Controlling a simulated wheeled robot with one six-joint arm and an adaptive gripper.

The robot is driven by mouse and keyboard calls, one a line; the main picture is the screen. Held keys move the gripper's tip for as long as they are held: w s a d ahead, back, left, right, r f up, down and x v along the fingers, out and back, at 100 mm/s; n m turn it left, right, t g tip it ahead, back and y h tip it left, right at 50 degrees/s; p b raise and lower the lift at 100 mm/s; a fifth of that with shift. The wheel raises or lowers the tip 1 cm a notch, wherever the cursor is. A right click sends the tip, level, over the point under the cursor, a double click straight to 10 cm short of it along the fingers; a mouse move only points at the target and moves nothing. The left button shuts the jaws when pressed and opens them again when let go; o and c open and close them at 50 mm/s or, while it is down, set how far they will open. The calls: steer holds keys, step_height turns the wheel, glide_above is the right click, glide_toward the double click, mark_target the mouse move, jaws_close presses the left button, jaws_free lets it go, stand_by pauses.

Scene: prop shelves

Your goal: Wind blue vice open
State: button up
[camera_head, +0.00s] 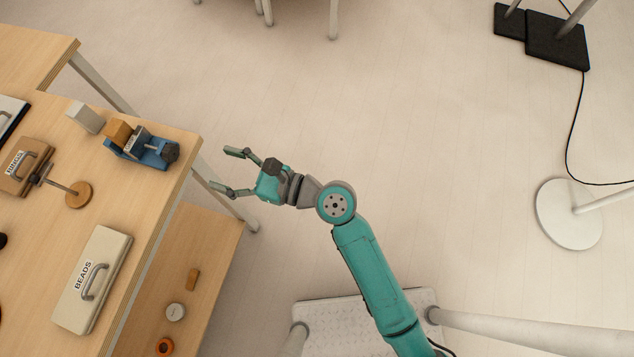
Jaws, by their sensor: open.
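A blue vice (141,148) sits near the far right corner of the wooden table. Its dark round knob (170,152) faces right, toward the table's edge. A wooden block (118,132) is at the vice's left end; I cannot tell whether the jaws grip it. My gripper (221,171) is open and empty, to the right of the vice and beyond the table edge. Its fingers point left toward the knob, with a clear gap between them. My teal arm comes up from the lower right.
A pale block (86,117) stands left of the vice. A wooden stand (78,195), a box labelled BEADS (92,281) and another labelled box (22,168) are also on the table (146,206). A lower shelf (205,262) holds small items.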

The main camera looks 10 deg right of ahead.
mark_target(175, 154)
steer(key=w+a+n, duration=0.1)
steer(key=a, duration=0.2)
steer(key=w+a+n, duration=0.1)
steer(key=a+n, duration=0.1)
steer(key=a, duration=0.1)
steer(key=w+a+n, duration=0.1)
steer(key=w+a, duration=0.1)
steer(key=a, duration=0.2)
steer(key=shift+w+a+n, duration=0.1)
steer(key=shift+n, duration=0.2)
steer(key=shift+w+a+f, duration=0.1)
steer(key=shift+a, duration=0.05)
steer(key=m, duration=0.3)
steer(key=s+d+f+n+t+h, duration=0.1)
steer(key=s+d+f+t+h, duration=0.1)
steer(key=d, duration=0.7)
steer(key=s+d+f+n+t+h, duration=0.1)
steer(key=s+d+f+h, duration=0.2)
steer(key=d, duration=0.6)
steer(key=s+d+f+n+t+h, duration=0.1)
steer(key=s+d+f, duration=0.4)
steer(key=d, duration=0.5)
steer(key=shift+f+t+h, duration=0.2)
steer(key=shift+t+h, duration=0.6)
steer(key=shift+h, duration=0.4)
